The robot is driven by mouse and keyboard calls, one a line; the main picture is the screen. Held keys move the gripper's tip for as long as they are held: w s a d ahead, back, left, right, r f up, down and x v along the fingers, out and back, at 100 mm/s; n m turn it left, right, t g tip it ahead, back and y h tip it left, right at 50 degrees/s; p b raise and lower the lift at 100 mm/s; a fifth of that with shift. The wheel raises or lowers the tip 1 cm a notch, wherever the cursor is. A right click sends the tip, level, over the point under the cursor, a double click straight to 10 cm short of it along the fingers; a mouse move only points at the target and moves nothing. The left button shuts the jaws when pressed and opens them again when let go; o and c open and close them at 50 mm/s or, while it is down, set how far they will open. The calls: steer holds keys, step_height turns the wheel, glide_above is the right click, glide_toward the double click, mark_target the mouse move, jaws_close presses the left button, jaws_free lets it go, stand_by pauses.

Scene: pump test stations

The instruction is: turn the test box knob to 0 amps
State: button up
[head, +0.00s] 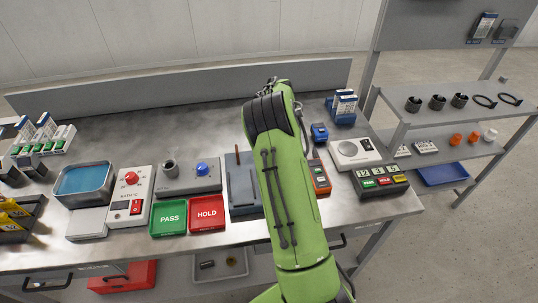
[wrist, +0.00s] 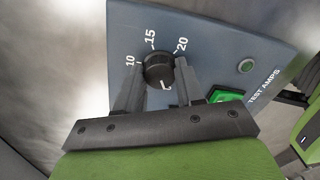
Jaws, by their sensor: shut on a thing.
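The test box (wrist: 225,35) is a blue-grey panel marked "TEST AMPS" in the wrist view. Its black round knob (wrist: 158,68) stands among printed numbers, of which 10, 15 and 20 show. A white mark on the knob faces the bottom of the picture, away from those numbers; the scale there is hidden by my gripper, so I cannot read the setting. My gripper (wrist: 159,74) is shut on the knob, one finger at each side. In the head view my green arm covers the knob and my gripper.
A green button (wrist: 245,65) and a lit green switch (wrist: 226,96) sit beside the knob, the switch close to my right finger. In the head view, a green PASS tray (head: 169,218), a red HOLD tray (head: 207,213) and a grey box with a blue knob (head: 190,177) stand left of my arm.

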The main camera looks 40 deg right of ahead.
stand_by(0.4)
steer(key=o, duration=1)
steer(key=shift+o, duration=0.2)
step_height(320, 180, up, 16)
steer(key=p, duration=0.4)
